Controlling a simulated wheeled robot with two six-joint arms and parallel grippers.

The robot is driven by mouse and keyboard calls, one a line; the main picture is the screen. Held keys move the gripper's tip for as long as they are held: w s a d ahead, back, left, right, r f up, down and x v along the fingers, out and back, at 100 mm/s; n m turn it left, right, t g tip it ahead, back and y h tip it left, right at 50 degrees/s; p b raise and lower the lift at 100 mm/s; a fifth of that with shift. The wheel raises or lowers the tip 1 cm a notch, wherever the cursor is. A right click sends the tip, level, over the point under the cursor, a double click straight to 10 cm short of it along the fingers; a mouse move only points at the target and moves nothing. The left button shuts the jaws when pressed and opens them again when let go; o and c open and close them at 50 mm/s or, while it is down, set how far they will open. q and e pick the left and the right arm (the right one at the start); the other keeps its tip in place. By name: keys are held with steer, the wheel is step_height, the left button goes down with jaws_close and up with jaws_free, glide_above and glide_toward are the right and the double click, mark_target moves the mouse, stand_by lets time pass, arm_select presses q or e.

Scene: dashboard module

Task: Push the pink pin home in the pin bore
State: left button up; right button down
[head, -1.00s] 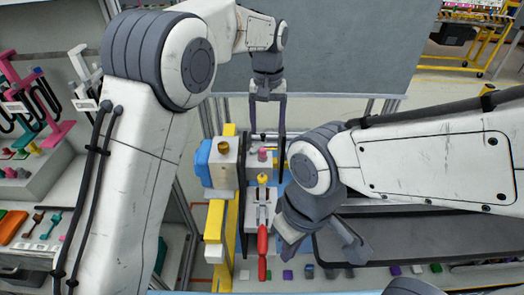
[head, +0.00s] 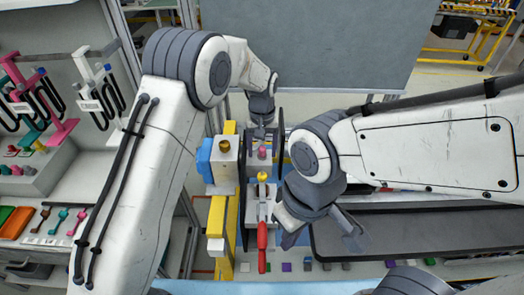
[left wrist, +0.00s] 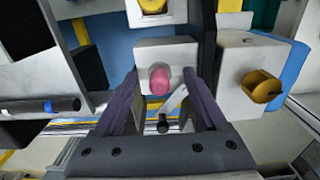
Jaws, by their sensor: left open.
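The pink pin (head: 262,153) stands out of a grey block (head: 255,174) near the middle of the head view. In the left wrist view the pin (left wrist: 160,80) shows as a rounded pink end against the pale block face (left wrist: 182,52). How deep it sits in the bore is not visible. My left gripper (head: 262,150) is open, with one dark finger on each side of the pin. In the left wrist view its fingers (left wrist: 162,100) are apart and hold nothing. My right gripper (head: 322,238) is open and empty, lower right of the block.
A block with a brass knob (head: 223,146) and a yellow rail (head: 232,215) lie to the left. A dark tray (head: 420,235) fills the right.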

arm_select(q)
jaws_close()
stand_by(0.3)
